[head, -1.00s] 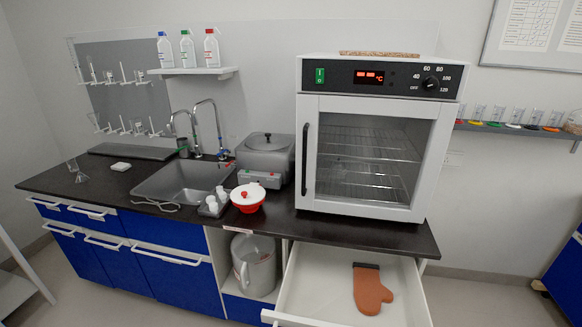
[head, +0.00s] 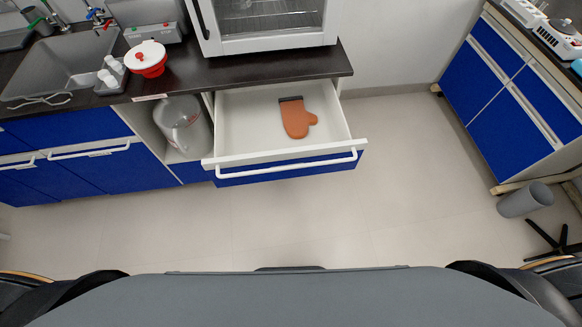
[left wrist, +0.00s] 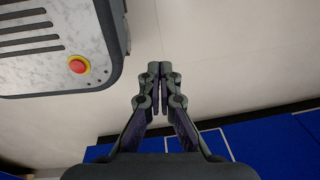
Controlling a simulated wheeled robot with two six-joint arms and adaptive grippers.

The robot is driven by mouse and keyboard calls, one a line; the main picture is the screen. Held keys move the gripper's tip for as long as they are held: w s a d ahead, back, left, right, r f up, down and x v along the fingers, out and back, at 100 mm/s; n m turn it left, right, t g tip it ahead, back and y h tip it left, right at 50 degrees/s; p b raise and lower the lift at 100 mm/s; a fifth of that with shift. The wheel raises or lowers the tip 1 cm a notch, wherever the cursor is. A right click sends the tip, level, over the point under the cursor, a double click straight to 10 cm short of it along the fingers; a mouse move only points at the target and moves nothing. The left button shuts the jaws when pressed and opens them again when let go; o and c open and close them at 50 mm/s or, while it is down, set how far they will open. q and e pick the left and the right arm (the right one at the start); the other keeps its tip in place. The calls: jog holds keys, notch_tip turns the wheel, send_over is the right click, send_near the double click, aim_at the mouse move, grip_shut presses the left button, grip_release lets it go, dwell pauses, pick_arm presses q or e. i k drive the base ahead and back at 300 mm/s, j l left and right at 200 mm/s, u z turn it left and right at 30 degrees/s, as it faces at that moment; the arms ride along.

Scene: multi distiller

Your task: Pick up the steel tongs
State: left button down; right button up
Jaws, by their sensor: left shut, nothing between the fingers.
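A thin, pale, looped metal-looking item (head: 40,101) lies on the dark counter in front of the sink, at the left of the head view. It may be the steel tongs, but it is too small to be certain. My left gripper (left wrist: 160,70) shows in the left wrist view, with its fingertips together and nothing between them. It points over bare floor, away from the counter top. Neither gripper shows in the head view.
An open white drawer (head: 235,118) holding an orange oven mitt (head: 296,118) juts out below the oven (head: 270,38). A red-and-white pot (head: 147,60) stands by the sink (head: 70,70). The floor before me is clear.

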aim_at(42, 99)
jog(key=u, duration=0.45)
jog(key=i+j+u, duration=0.1)
jog(key=u, duration=0.3)
jog(key=i+u, duration=0.15)
jog(key=u, duration=0.3)
jog(key=i+u, duration=0.1)
jog(key=u, duration=0.35)
